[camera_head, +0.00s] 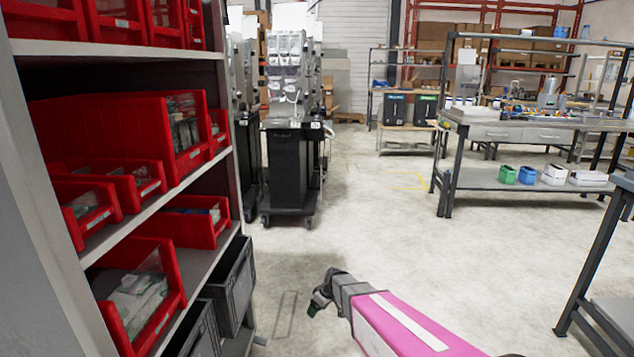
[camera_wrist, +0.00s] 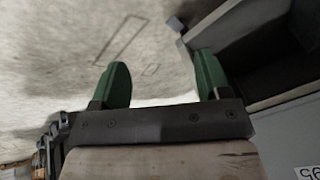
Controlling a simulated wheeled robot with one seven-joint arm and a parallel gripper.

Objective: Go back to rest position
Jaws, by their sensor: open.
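My gripper (camera_head: 319,304) shows at the lower middle of the head view, at the end of my arm with its pink and white link. It hangs over the bare floor, to the right of the shelf rack. In the wrist view my gripper (camera_wrist: 161,85) has its two green fingers well apart. Nothing is between them; only pale floor with a dark outlined rectangle shows beyond.
A shelf rack (camera_head: 215,262) with red bins (camera_head: 137,131) and dark crates (camera_head: 232,283) stands close on the left. A black cart (camera_head: 289,165) is farther back. A workbench (camera_head: 540,120) stands at the right. The floor (camera_head: 390,235) between is clear.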

